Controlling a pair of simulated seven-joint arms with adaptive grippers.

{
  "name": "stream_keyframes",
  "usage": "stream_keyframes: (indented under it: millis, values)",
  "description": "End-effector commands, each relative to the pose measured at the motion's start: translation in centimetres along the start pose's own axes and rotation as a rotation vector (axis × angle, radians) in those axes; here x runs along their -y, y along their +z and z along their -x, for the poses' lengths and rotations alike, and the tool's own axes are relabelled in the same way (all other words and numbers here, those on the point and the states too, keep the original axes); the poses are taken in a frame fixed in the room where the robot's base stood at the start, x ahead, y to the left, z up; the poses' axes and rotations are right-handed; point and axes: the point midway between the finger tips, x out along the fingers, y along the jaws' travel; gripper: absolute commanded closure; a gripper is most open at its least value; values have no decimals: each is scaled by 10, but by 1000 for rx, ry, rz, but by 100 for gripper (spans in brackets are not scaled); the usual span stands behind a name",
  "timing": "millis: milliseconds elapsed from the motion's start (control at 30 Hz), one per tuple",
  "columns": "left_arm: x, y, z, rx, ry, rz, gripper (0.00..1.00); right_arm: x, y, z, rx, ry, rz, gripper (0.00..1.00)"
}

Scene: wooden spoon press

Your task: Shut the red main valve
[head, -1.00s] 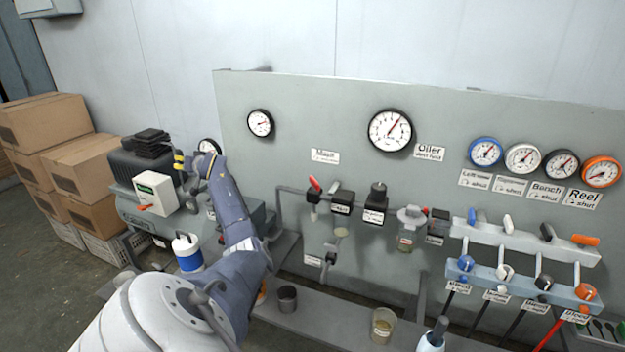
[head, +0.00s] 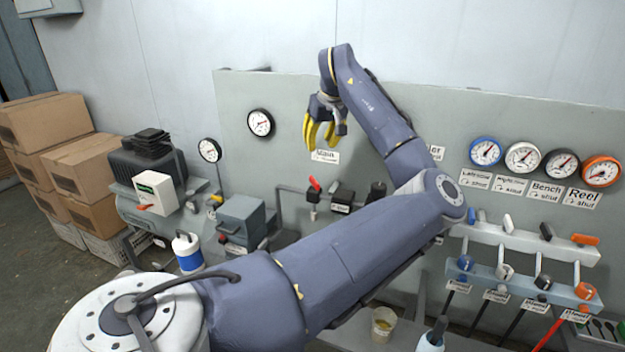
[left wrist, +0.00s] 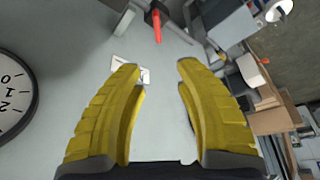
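The red main valve lever (head: 314,183) sits on the pipe on the grey panel, below the label reading "Main" (head: 324,156). The lever is tilted in the head view. It also shows as a red handle (left wrist: 157,26) at the top of the left wrist view, beyond the fingertips. My left gripper (head: 317,143) has yellow fingers and hangs in front of the panel above the valve, apart from it. In the left wrist view its fingers (left wrist: 160,68) are spread with nothing between them. My right gripper is not in view.
A black box (head: 342,197) stands on the pipe just right of the valve. A grey box (head: 241,220) stands lower left. Small gauges (head: 261,123) are on the panel. Coloured levers (head: 585,239) line the right. My left arm covers the panel's middle.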

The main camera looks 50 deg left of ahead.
Motion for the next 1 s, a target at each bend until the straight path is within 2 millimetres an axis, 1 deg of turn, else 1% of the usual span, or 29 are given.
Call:
stream_keyframes:
  millis: [33,100,167,267,800,1000]
  values:
    - [-1,3,5,5,5,-3,66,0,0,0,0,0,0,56]
    - [-2,5,6,10,7,-6,66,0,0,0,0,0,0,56]
    - [-2,6,3,12,6,-7,66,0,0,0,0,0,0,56]
    - [-2,6,-9,12,4,-6,66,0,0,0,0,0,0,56]
    - [-2,7,-106,11,3,-8,66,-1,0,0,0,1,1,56]
    - [-2,7,-136,11,3,-8,66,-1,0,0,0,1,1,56]
